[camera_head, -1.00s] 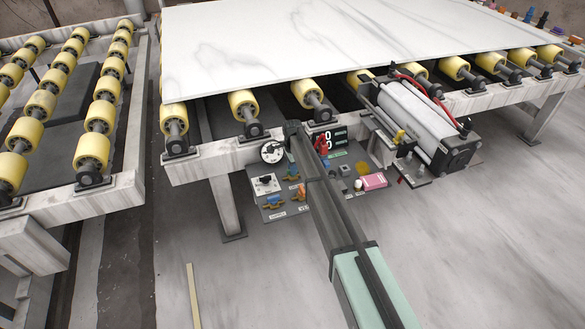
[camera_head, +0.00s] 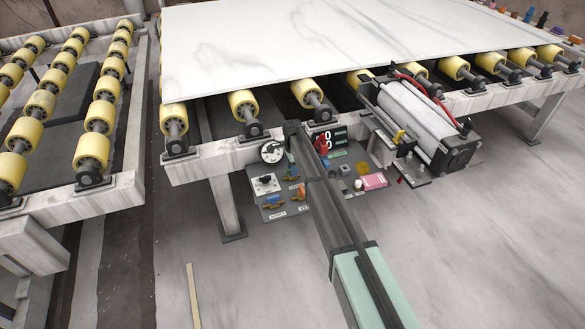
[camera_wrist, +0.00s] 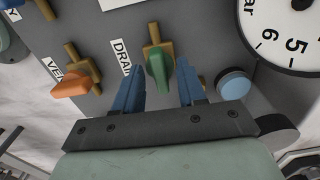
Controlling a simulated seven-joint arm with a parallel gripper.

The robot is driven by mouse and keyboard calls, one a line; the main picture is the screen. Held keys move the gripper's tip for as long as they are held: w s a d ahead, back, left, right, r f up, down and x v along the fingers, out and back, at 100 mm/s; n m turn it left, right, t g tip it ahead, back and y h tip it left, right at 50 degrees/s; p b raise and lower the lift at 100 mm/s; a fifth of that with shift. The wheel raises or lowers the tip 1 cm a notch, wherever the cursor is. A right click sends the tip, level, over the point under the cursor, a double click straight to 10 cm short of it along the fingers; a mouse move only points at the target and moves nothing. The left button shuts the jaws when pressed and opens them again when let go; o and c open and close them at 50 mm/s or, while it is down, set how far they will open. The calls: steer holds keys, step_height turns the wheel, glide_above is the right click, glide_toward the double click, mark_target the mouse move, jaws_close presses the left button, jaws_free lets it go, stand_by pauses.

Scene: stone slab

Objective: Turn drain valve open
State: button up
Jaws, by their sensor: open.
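The drain valve (camera_wrist: 158,72) has a green handle on a brass body, beside a "DRAI…" label (camera_wrist: 122,58) in the wrist view. The handle lies roughly in line with the brass pipe. My gripper (camera_wrist: 160,75) is open, with one blue finger on each side of the handle's lower end. I cannot tell whether either finger touches it. In the head view my arm (camera_head: 325,190) reaches down to the control panel and largely hides the drain valve.
An orange-handled valve (camera_wrist: 75,87) labelled "VEN…" is to the left. A blue round button (camera_wrist: 234,84) and a pressure gauge (camera_wrist: 288,30) are to the right. The panel (camera_head: 258,187) hangs below the roller frame, under the marble slab (camera_head: 330,40).

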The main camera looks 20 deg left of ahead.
step_height(320, 180, up, 14)
stand_by(0.6)
steer(key=shift+f, duration=0.1)
stand_by(0.4)
